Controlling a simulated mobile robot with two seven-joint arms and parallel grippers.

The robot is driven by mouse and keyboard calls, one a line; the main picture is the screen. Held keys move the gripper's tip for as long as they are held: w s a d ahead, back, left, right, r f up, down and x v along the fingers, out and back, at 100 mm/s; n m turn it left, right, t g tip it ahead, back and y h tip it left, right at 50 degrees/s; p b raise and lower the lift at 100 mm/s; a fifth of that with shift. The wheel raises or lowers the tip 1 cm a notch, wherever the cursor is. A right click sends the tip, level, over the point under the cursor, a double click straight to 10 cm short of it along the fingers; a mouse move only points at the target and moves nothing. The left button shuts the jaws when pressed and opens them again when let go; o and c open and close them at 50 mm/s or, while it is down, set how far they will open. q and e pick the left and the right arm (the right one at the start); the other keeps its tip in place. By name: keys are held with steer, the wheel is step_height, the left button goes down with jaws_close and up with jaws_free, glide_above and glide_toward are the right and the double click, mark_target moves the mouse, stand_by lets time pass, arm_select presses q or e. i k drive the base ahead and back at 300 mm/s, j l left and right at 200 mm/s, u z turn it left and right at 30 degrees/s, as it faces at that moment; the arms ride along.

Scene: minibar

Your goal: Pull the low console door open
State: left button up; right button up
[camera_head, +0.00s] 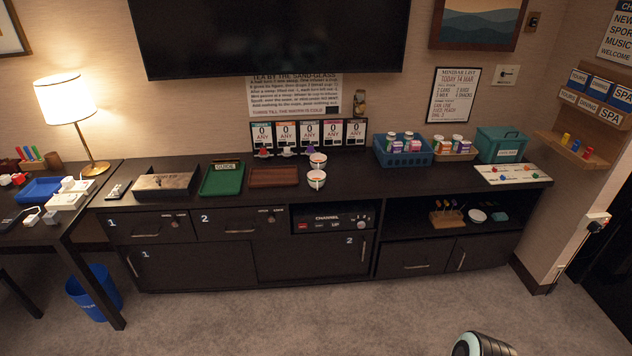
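The long dark console (230,222) stands against the wall. Its low door marked 1 (195,265) is at the lower left, with an upright handle (132,266) near its left edge. The low door marked 2 (310,257) is beside it, with an upright handle (363,251) near its right edge. At the lower right is a front with a horizontal handle (416,267) and a door (484,251) with a handle near its left edge. All these fronts look shut.
Two drawers, the left drawer (147,229) and the right drawer (240,226), sit above the low doors. An open shelf (425,229) holds small items. The console top carries trays, cups and baskets. A blue bin (93,292) stands under the left desk. The carpet (290,322) ahead is clear.

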mark_target(470, 251)
steer(key=z, duration=1.5)
steer(key=i+u, duration=0.15)
steer(key=i, duration=0.35)
steer(key=i+l+u, duration=0.15)
steer(key=i, duration=0.4)
steer(key=i+l+u, duration=0.1)
steer(key=i, duration=0.4)
steer(key=i+l+u, duration=0.15)
steer(key=i, duration=0.35)
steer(key=i+l+u, duration=0.15)
steer(key=i+l, duration=0.15)
steer(key=i, duration=0.2)
steer(key=i+l+u, duration=0.15)
steer(key=i+l, duration=0.15)
steer(key=i, duration=0.15)
